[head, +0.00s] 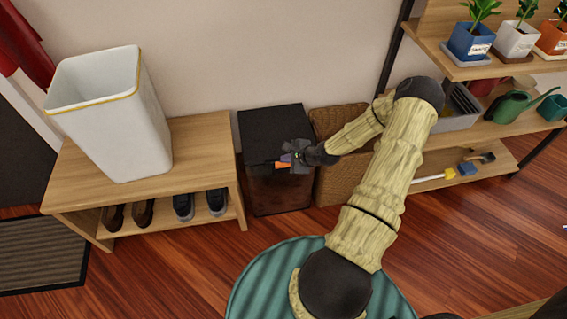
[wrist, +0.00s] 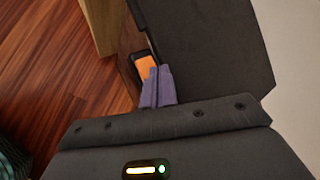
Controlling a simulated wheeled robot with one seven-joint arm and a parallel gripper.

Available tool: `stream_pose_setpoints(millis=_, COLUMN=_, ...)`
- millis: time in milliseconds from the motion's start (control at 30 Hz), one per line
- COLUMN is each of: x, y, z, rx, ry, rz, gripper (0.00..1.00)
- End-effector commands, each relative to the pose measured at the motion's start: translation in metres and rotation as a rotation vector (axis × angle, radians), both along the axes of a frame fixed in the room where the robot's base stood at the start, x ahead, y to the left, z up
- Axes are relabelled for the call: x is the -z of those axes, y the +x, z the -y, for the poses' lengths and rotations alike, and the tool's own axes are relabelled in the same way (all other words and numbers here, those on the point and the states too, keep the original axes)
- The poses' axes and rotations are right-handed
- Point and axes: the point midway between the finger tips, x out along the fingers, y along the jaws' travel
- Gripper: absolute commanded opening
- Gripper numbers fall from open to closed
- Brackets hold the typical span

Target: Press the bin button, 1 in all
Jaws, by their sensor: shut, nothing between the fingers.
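The bin (head: 273,125) is a dark box with a flat black lid, standing on the floor between the shoe bench and a wicker basket. Its lid (wrist: 200,50) fills much of the wrist view. The bin button (head: 281,165) is an orange piece at the lid's front edge; in the wrist view the button (wrist: 146,66) sits in a black surround. My gripper (head: 287,158) is shut and empty, at the button. Its purple fingertips (wrist: 156,74) overlap part of the orange in the wrist view. I cannot tell whether they touch it.
A white open container (head: 120,125) stands on the wooden shoe bench (head: 195,150), left of the bin. The wicker basket (head: 335,185) is close on the right, below my arm. Shelves with potted plants (head: 470,40) stand further right. The floor (head: 190,260) in front is clear.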

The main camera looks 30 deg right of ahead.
Motion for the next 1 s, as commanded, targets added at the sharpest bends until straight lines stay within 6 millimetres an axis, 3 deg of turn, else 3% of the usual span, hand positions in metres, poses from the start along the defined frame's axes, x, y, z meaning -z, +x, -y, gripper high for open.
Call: stream_pose_setpoints(millis=1000, x=0.0094, y=-0.0001, z=0.0000, rx=0.000, ry=0.000, rz=0.000, gripper=0.00)
